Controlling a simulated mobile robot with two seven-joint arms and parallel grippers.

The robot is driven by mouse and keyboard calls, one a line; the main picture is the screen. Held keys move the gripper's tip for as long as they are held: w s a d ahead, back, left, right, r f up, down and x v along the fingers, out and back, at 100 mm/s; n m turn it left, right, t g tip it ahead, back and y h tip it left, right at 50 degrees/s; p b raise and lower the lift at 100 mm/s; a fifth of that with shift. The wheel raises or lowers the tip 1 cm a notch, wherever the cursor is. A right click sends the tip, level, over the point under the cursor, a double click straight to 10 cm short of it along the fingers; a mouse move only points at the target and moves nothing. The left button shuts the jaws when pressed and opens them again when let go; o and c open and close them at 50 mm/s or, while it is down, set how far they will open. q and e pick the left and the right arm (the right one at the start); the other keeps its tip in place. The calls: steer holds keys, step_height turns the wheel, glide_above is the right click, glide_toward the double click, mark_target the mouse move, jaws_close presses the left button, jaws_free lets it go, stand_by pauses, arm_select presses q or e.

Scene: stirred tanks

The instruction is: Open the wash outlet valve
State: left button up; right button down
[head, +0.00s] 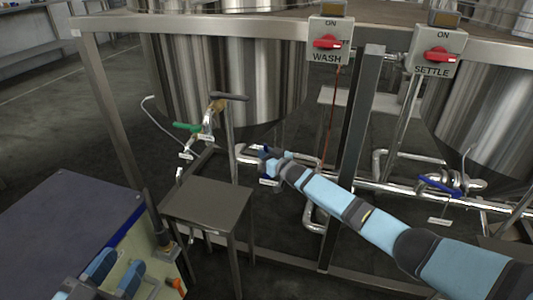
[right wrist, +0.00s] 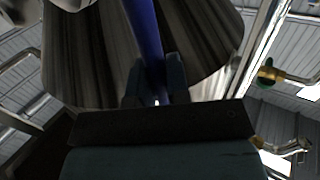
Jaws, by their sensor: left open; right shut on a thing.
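The steel wash tank (head: 225,80) stands behind the frame, under a switch box marked WASH (head: 328,42). My right gripper (head: 270,165) is at the pipe below this tank, shut on a blue valve handle. In the right wrist view the long blue handle (right wrist: 146,32) runs between the two dark fingers (right wrist: 158,88), with the tank wall behind it. The gripper hides most of the valve in the head view, so I cannot tell its handle angle to the pipe. My left gripper (head: 115,273) is open and empty at the bottom left.
A second blue valve handle (head: 438,187) sits below the settle tank (head: 485,110). A green handle (head: 187,127) is left of my right gripper. A small steel table (head: 207,203) and a dark-topped cabinet (head: 65,220) stand in front.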

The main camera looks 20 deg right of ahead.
steer(key=shift+w+a+r+p, duration=0.2)
steer(key=shift+r+p, duration=0.1)
steer(key=shift+p, duration=0.15)
arm_select(q)
steer(key=shift+s+d+r+n+g+y+p, duration=0.15)
steer(key=shift+s+d+n+g+p, duration=0.3)
steer(key=shift+s+n+p, duration=0.5)
steer(key=shift+s+d+r+n+g+y+p, duration=0.1)
steer(key=shift+s+d+n+g+y+p, duration=0.3)
steer(key=shift+n+p, duration=0.95)
arm_select(e)
steer(key=shift+w+a+f+n+g+h+p, duration=0.1)
steer(key=shift+w+a+f+n+g+h, duration=0.35)
steer(key=shift+a+g, duration=0.3)
steer(key=shift+w+a+f+n+g+h+p, duration=0.1)
steer(key=shift+w+a+f+n+g+h, duration=0.25)
steer(key=shift+a+n+g+h, duration=0.35)
steer(key=shift+w+a+f+n+g+h+p, duration=0.1)
steer(key=shift+w+a+f+n+g+h, duration=0.3)
steer(key=shift+g, duration=0.55)
arm_select(q)
steer(key=shift+s+m, duration=0.15)
steer(key=shift+m, duration=0.15)
arm_select(e)
steer(key=shift+w+a, duration=0.1)
steer(key=shift+a, duration=0.05)
steer(key=c, duration=1.1)
jaws_free()
